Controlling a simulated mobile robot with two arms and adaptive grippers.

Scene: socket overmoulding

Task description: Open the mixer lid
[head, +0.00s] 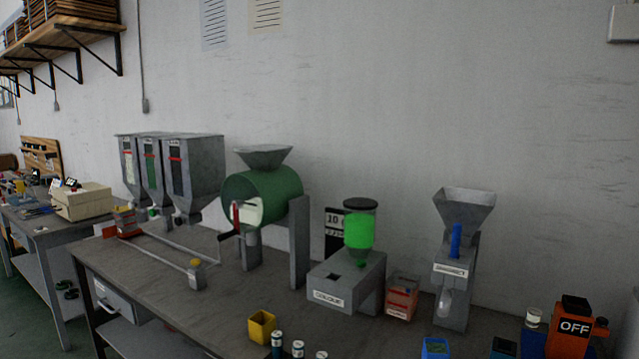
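The mixer appears to be the green horizontal drum (284,187) on grey stands at the middle of the bench, with a grey funnel (264,156) on top. Its round front end faces left and towards me. A pale plate (250,211) and a red lever (236,214) show at that front. I cannot tell which part is the lid, or whether it is open or closed. Neither of my grippers is in view.
Grey hoppers (200,165) stand left of the drum, with a rail (160,243) in front. Right of it are a colour dispenser (337,283), a grey funnel machine (460,290) and an orange OFF box (573,327). A yellow cup (262,327) stands near the front edge. Bench space (225,310) before the drum is clear.

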